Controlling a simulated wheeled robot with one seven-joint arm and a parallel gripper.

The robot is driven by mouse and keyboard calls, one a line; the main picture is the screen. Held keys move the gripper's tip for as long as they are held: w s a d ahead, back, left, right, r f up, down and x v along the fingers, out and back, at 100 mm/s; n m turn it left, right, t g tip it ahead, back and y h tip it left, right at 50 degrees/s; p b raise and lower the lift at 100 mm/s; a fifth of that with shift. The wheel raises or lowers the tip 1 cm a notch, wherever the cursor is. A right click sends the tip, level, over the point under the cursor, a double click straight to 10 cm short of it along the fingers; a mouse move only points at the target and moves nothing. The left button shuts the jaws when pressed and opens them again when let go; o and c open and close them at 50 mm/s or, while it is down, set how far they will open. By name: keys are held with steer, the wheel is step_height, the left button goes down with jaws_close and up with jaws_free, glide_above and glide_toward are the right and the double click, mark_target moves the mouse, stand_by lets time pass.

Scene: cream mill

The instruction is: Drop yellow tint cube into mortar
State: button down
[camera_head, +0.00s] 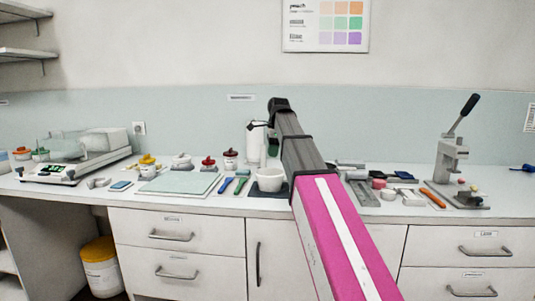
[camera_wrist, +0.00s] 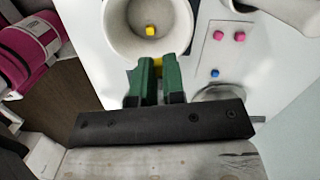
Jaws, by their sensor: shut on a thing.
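The white mortar (camera_wrist: 113,35) is at the top of the wrist view; it also shows in the head view (camera_head: 270,185) on the counter, left of my arm. One yellow cube (camera_wrist: 151,31) shows inside the mortar's bowl. My gripper (camera_wrist: 158,64) has green fingers close together at the mortar's near rim. A bit of yellow shows between the fingertips, so they are shut on a yellow tint cube, mostly hidden by the fingers. I cannot tell its height above the mortar.
In the wrist view, a pale plate with two pink cubes (camera_wrist: 219,35) and a blue cube (camera_wrist: 214,73) lies right of the mortar. In the head view, a pale mat (camera_head: 178,184) and a lever press (camera_head: 452,170) stand on the counter; small tools lie nearby.

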steer(key=shift+s+d+f, duration=0.1)
steer(key=shift+s+f, duration=0.2)
steer(key=shift+f, duration=0.6)
steer(key=shift+s+d+f, duration=0.15)
steer(key=shift+s+f, duration=0.1)
steer(key=shift+f, duration=0.7)
steer(key=shift+s+d+f, duration=0.1)
steer(key=shift+s+f, duration=0.2)
steer(key=shift+f, duration=0.6)
steer(key=c, duration=1.1)
jaws_free()
steer(key=shift+r, duration=0.15)
steer(key=shift+d+r, duration=0.2)
steer(key=shift+r, duration=1.55)
steer(key=shift+d+r, duration=0.25)
steer(key=shift+r, duration=1.5)
steer(key=shift+d+r, duration=0.2)
steer(key=shift+r, duration=1.55)
